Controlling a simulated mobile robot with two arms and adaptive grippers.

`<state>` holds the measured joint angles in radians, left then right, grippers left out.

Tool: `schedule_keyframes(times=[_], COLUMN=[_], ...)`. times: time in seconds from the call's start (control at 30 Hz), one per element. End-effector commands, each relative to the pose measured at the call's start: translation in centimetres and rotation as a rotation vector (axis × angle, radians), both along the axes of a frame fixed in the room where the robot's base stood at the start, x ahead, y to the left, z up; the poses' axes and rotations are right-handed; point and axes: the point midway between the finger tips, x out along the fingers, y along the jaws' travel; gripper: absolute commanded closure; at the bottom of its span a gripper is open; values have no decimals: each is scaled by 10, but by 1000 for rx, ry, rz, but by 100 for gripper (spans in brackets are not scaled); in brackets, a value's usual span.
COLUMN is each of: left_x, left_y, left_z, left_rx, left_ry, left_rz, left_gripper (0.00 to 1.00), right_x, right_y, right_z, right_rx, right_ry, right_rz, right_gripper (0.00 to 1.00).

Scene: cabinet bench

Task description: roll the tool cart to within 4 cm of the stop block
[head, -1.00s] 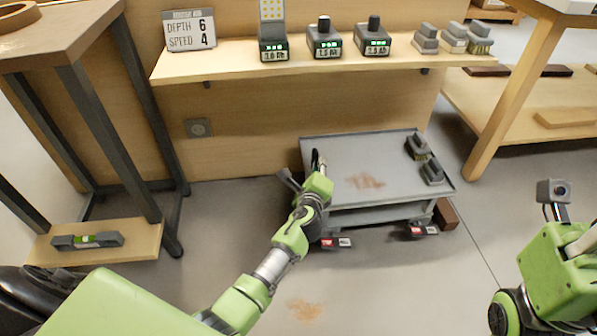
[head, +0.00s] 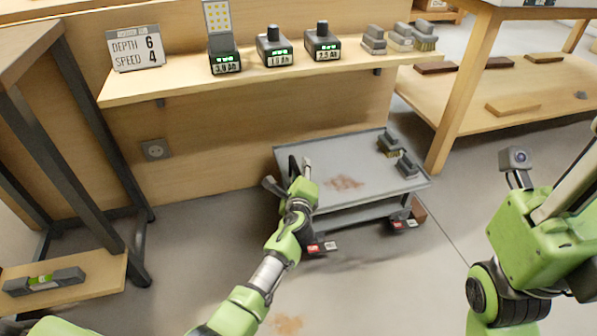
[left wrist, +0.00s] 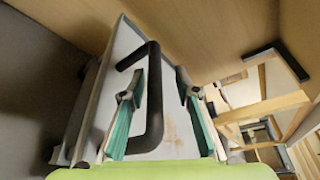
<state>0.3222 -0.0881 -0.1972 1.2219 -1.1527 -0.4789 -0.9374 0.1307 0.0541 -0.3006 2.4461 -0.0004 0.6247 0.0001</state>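The grey tool cart (head: 335,160) stands on the floor below the wall shelf. Its black handle (left wrist: 155,95) is at the cart's left end; it also shows in the head view (head: 292,165). My left gripper (head: 288,176) is at that handle. In the left wrist view, its two green-padded fingers (left wrist: 160,88) are spread, with the handle bar between them and a gap on the right side. The stop block, a reddish-brown block (head: 419,211), is on the floor at the cart's right end, partly hidden by the cart. The gap between them cannot be judged.
The cart top carries two dark blocks (head: 389,145). The wall shelf (head: 180,85) above holds battery chargers and a sign. A dark-legged table (head: 25,45) is at left, a wooden bench (head: 455,110) at right. The floor in front of the cart is clear.

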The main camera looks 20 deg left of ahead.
Motion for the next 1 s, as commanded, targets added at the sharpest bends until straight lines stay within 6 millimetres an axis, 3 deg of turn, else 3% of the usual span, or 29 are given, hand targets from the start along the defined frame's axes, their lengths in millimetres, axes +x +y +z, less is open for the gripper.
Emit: schedule_keyframes(times=[0.27, 0.43, 1.0], left_x=[-2, -13, -104], left_y=[2, 0, -24], left_z=[-2, 0, 21], left_rx=[1, 1, 1], left_ry=[3, 3, 3], left_rz=[5, 5, 0], left_gripper=[71, 71, 71], right_x=[1, 0, 0], right_y=[-1, 0, 0], right_z=[-1, -1, 0], right_rx=[2, 1, 0], right_ry=[1, 1, 1], right_rz=[-1, -1, 0], right_gripper=[78, 78, 78])
